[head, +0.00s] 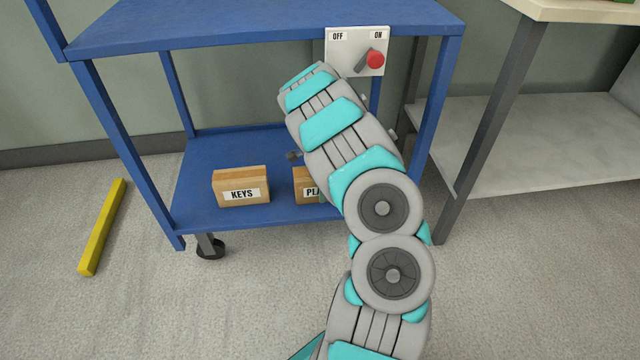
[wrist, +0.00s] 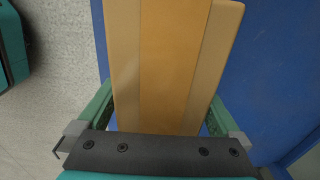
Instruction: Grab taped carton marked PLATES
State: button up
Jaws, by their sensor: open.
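The carton marked with a label starting "PL" (head: 305,186) sits on the blue cart's lower shelf, its right part hidden behind my arm. In the wrist view a tan carton (wrist: 175,50) with a lengthwise band fills the middle; its label is not visible there, but its place fits the "PL" carton. My gripper (wrist: 162,95) is open, with one green finger on each side of the carton's near end. I cannot tell whether either finger touches it. In the head view my gripper is mostly hidden behind my arm.
A carton marked KEYS (head: 241,187) stands to the left on the same shelf (head: 200,165). The cart's upper shelf (head: 250,22) is above, with an OFF/ON switch panel (head: 345,55) at its edge. A yellow bar (head: 102,228) lies on the floor. A workbench (head: 545,140) stands at right.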

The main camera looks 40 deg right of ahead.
grip_shut()
dwell(0.7)
